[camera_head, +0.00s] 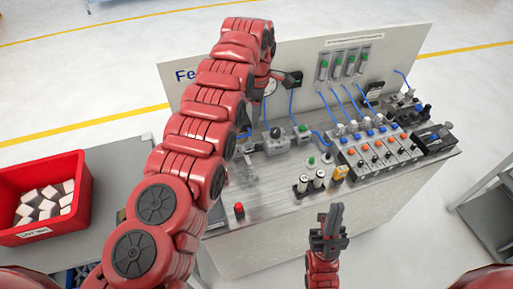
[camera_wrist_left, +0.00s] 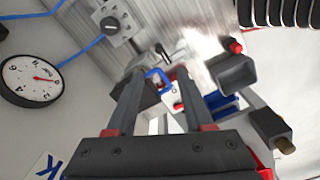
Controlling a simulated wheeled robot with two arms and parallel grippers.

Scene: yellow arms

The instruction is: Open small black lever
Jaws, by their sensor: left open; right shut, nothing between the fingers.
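My left gripper (camera_wrist_left: 165,80) is open in the left wrist view, its two dark fingers apart. Between and beyond the fingertips is a small fitting (camera_wrist_left: 170,90) with blue, white and red parts, apart or touching I cannot tell. I cannot single out the small black lever with certainty. A black knob (camera_wrist_left: 110,23) on a grey block shows in the wrist view, and also in the head view (camera_head: 276,132). My right gripper (camera_head: 330,218) is shut and empty in front of the bench.
A back panel (camera_head: 310,50) with a gauge (camera_wrist_left: 33,80) and blue hoses rises behind the bench. A valve row (camera_head: 375,148) fills the bench's right. A red button (camera_head: 239,209) is near its front left. A red bin (camera_head: 42,190) of blocks stands at left.

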